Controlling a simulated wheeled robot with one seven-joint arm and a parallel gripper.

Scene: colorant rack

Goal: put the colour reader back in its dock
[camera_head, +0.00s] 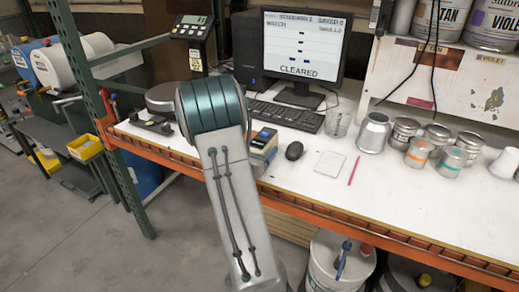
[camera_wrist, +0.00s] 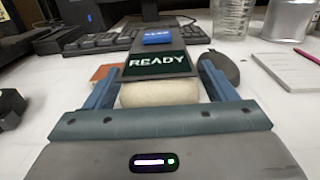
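The colour reader (camera_head: 263,139) stands at the front of the bench, beside my forearm in the head view. In the wrist view the colour reader (camera_wrist: 158,64) shows a lit "READY" screen, a blue panel and a pale rounded end facing me. My gripper (camera_wrist: 160,72) has one finger at each side of it, with narrow gaps, and looks open. A low black holder with raised knobs, likely the dock (camera_head: 152,123), lies empty on the left of the bench; a dark part shows at the wrist view's left edge.
A mouse (camera_head: 294,151) is close at the reader's right, with a keyboard (camera_head: 285,115) behind. A white pad (camera_head: 329,163), pink pen (camera_head: 354,170), glass beaker (camera_head: 338,122) and several tins stand farther right. A scale (camera_head: 163,97) is behind the black holder. A green rack post (camera_head: 92,100) rises at left.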

